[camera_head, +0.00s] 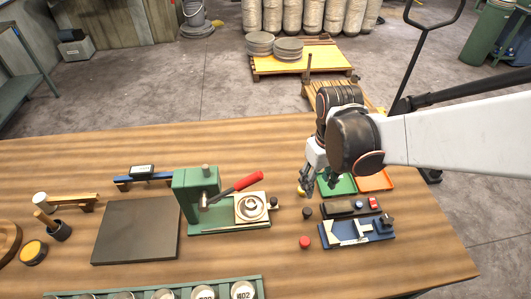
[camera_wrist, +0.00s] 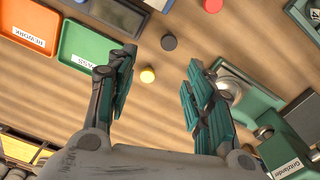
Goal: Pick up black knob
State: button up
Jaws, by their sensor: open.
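The black knob (camera_head: 307,212) is a small dark round piece on the wooden table, between the green press and the blue tool tray. In the wrist view the black knob (camera_wrist: 169,42) shows near the top, just past the fingertips and between their lines. My gripper (camera_head: 320,184) hangs above the table, behind the knob and a little to its right. In the wrist view my gripper (camera_wrist: 162,60) is open and empty, its teal-padded fingers apart. A yellow knob (camera_wrist: 147,75) shows between the fingers, and a red knob (camera_head: 305,242) lies nearer the front edge.
The green press (camera_head: 196,205) stands left of the knobs. The blue tray (camera_head: 365,240) with tools lies right. Green (camera_wrist: 88,42) and orange (camera_wrist: 32,25) trays lie behind it. A dark flat plate (camera_head: 137,230) lies left. Bare table surrounds the knobs.

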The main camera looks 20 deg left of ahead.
jog(key=s, duration=0.2)
jog(key=b, duration=0.2)
send_over(308, 211)
jog(key=f, duration=0.7)
jog(key=shift+a+f, duration=0.2)
jog(key=shift+f, duration=0.1)
jog(key=shift+d+f+b, duration=0.2)
jog(key=shift+f+b, duration=1.05)
jog(key=shift+f, duration=1.85)
jog(key=c, duration=0.9)
